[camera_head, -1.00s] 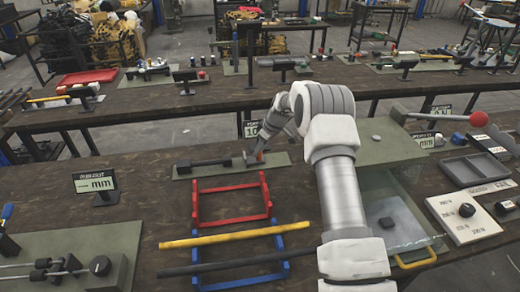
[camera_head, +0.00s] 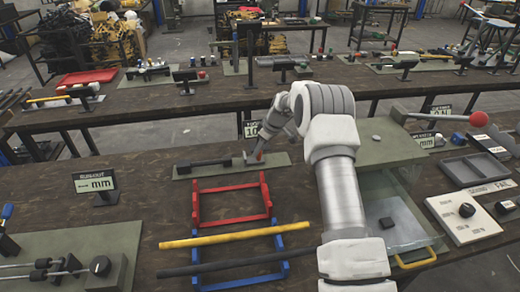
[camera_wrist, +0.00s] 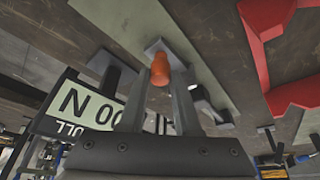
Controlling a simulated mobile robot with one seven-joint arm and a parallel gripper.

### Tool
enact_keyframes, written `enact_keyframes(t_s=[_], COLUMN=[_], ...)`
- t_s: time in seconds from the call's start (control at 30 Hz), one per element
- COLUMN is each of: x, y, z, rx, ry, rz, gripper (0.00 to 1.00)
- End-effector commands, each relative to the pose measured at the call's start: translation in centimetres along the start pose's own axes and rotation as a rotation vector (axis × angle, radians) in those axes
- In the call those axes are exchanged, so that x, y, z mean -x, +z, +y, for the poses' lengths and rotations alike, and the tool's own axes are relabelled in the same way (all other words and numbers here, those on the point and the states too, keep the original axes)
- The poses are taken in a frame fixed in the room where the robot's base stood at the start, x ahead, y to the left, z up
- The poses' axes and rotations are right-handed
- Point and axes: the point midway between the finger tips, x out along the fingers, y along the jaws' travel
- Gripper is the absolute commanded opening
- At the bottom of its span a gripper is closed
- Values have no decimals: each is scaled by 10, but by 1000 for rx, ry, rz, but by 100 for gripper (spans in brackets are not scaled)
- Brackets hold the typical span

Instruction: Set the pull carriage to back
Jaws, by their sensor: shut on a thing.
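The pull carriage is a small grey block (camera_head: 250,159) with an orange-red knob (camera_head: 259,155). It sits at the right part of a green-grey base plate (camera_head: 277,159), on the near workbench. A dark bar-like block (camera_head: 205,166) lies at the left of the same plate. In the wrist view the orange knob (camera_wrist: 160,70) stands between my fingertips, with the grey block just beyond it. My gripper (camera_wrist: 161,84) is shut on the knob. In the head view my arm and wrist hide part of the plate's surroundings.
A display (camera_head: 251,130) stands behind the plate. A red frame (camera_head: 232,208) and a blue frame (camera_head: 240,270) with yellow and black bars lie in front. A runout display (camera_head: 95,184) stands left. A press with a red-knobbed lever (camera_head: 478,120) stands right.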

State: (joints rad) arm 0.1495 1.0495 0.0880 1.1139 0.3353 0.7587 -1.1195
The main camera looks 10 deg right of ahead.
Motion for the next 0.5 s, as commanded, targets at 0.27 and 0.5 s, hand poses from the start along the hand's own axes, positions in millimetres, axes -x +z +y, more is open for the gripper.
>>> enact_keyframes(t_s=[0.27,0.5], x=[-12,-12], y=[-22,-30], z=[-25,-33], rx=[4,0], ry=[-1,-2], rz=[0,2], gripper=[0,0])
